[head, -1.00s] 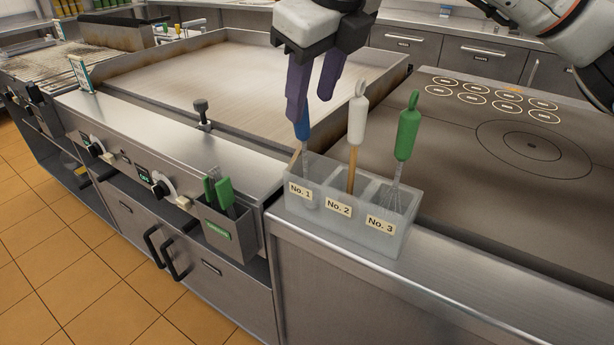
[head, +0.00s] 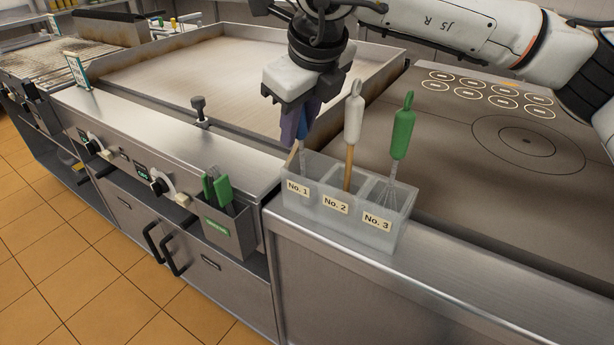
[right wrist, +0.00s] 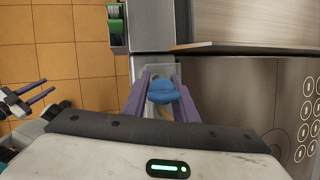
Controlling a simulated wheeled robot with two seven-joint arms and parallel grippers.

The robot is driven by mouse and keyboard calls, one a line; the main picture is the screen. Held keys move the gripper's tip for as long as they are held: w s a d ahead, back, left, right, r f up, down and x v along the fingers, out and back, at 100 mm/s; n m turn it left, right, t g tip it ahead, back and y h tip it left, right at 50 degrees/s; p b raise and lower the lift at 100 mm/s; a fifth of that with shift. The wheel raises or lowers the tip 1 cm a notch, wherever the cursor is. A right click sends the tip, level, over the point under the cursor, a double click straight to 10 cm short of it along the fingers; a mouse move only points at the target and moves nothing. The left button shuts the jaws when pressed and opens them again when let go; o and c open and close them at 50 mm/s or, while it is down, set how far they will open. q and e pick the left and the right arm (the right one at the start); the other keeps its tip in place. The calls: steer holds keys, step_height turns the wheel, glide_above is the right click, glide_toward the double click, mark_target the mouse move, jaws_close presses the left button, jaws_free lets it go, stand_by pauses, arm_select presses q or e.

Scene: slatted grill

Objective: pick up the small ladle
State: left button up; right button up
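A utensil with a blue handle (head: 313,116) and a thin metal shaft stands in the No. 1 compartment of a translucent three-part holder (head: 370,235). It is likely the small ladle, but its lower end is blurred behind the holder wall. My right gripper (right wrist: 163,88) is lowered over the blue handle (right wrist: 164,93), with one purple finger on each side. The fingers look open; whether they touch the handle I cannot tell. The head view partly hides the handle behind a finger. My left gripper (right wrist: 37,95) shows at the left of the right wrist view, open and empty.
A white-handled utensil (head: 354,118) stands in No. 2, close beside my right gripper, and a green-handled whisk (head: 402,130) in No. 3. A griddle (head: 215,72) with raised walls lies behind. A flat hob (head: 480,150) lies to the right.

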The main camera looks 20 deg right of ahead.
jaws_close()
